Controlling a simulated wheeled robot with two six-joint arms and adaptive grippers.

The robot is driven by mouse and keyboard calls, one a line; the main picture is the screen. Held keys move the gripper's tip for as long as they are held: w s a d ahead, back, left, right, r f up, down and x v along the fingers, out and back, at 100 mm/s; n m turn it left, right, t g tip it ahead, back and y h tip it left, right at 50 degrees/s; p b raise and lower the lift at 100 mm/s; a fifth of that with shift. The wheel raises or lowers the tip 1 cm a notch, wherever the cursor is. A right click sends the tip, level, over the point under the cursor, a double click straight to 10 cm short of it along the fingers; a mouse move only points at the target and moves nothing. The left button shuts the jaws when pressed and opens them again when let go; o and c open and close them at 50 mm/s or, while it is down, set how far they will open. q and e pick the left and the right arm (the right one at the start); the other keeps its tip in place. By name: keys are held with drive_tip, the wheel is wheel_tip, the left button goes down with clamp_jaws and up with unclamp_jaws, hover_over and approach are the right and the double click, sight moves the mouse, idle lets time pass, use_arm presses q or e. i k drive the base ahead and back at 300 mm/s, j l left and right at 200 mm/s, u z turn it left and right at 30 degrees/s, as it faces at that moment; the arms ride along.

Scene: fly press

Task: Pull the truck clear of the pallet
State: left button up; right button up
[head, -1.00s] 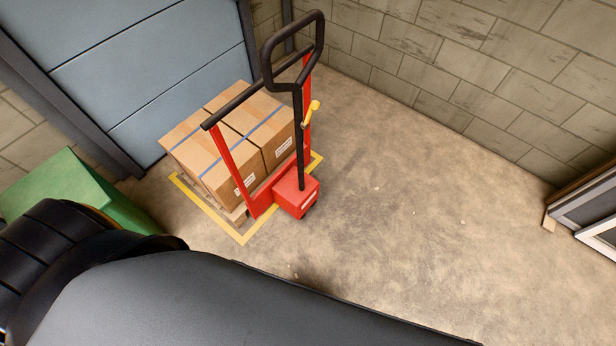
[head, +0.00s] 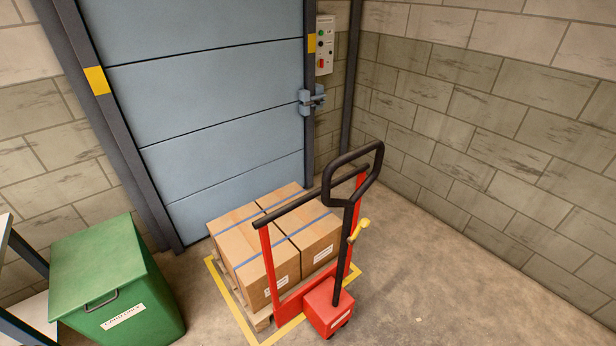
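The red pallet truck (head: 328,308) stands with its body at the near edge of the pallet (head: 262,321). Its black loop handle (head: 352,174) is upright, and a yellow lever (head: 359,230) sits on the shaft. A red frame with a black crossbar (head: 282,208) rises behind the body. The pallet carries strapped cardboard boxes (head: 254,268) and lies inside a yellow floor outline (head: 242,319). The truck's forks are hidden; I cannot tell how far they reach under the pallet. Neither of my grippers is in view.
A grey-blue door (head: 205,112) closes the wall behind the pallet. A control box (head: 325,45) is at its right. A green bin (head: 113,278) stands at the left, beside a shelf (head: 22,290). Floor (head: 440,280) right of the truck is clear up to the block wall.

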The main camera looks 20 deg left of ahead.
sight(314, 298)
drive_tip(key=i+l+u, duration=0.2)
drive_tip(key=u, duration=0.25)
drive_tip(key=i+l+u, duration=0.2)
drive_tip(key=l+u, duration=0.15)
drive_tip(key=u, duration=0.15)
drive_tip(key=i+l+u, duration=0.1)
drive_tip(key=l+u, duration=0.35)
drive_tip(key=i+l+u, duration=0.3)
drive_tip(key=l, duration=1.85)
drive_tip(key=k+l+u, duration=0.1)
drive_tip(key=l+u, duration=0.2)
drive_tip(key=l, duration=1.8)
